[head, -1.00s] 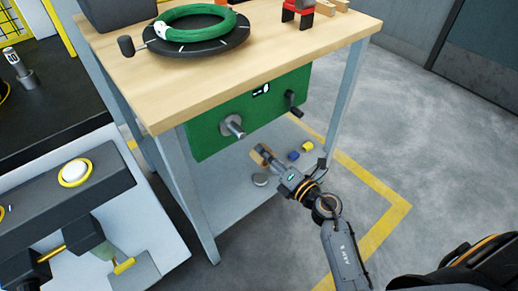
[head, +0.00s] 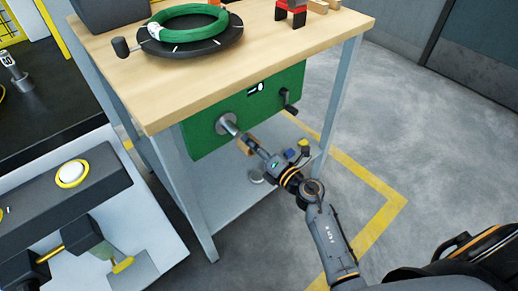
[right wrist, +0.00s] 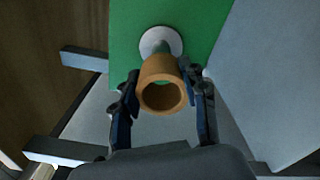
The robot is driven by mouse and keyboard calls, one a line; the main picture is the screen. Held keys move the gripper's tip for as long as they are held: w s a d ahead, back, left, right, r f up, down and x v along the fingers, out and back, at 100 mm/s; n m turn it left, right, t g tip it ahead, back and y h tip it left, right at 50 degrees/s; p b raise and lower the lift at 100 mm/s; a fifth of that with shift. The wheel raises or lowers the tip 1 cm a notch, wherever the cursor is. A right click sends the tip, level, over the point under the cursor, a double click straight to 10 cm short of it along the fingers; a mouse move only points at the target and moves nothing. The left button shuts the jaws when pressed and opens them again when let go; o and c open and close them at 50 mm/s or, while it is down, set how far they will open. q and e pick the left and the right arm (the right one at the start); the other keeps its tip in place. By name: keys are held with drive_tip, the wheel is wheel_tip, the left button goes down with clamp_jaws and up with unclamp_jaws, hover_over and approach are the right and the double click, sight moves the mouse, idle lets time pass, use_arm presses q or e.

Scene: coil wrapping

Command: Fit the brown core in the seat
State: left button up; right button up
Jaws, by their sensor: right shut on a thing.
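The brown core (right wrist: 161,84) is a short hollow tube, held between the two fingers of my right gripper (right wrist: 162,98) in the right wrist view. In the head view the core (head: 246,146) is small and partly hidden by my right gripper (head: 254,146). The seat (head: 226,123) is a round grey flange with a metal shaft on the green panel. In the right wrist view the seat (right wrist: 160,38) shows just behind the core, roughly in line with it. I cannot tell whether the shaft tip is inside the core. My left gripper is not in view.
The green panel (head: 205,140) hangs under a wooden tabletop (head: 185,90), with a black crank handle (head: 289,101) on its right. A green coil (head: 188,23) lies on a dark turntable above. Small blocks sit on the lower shelf (head: 225,195). Table legs flank the opening.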

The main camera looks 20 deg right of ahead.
sight(240, 133)
drive_tip(key=shift+w+a, duration=0.25)
drive_tip(key=shift+w, duration=0.35)
drive_tip(key=shift+p, duration=0.4)
idle(1.2)
drive_tip(key=shift+b+x, duration=0.45)
drive_tip(key=shift+x, duration=3.15)
drive_tip(key=o, duration=1.2)
drive_tip(key=v, duration=1.2)
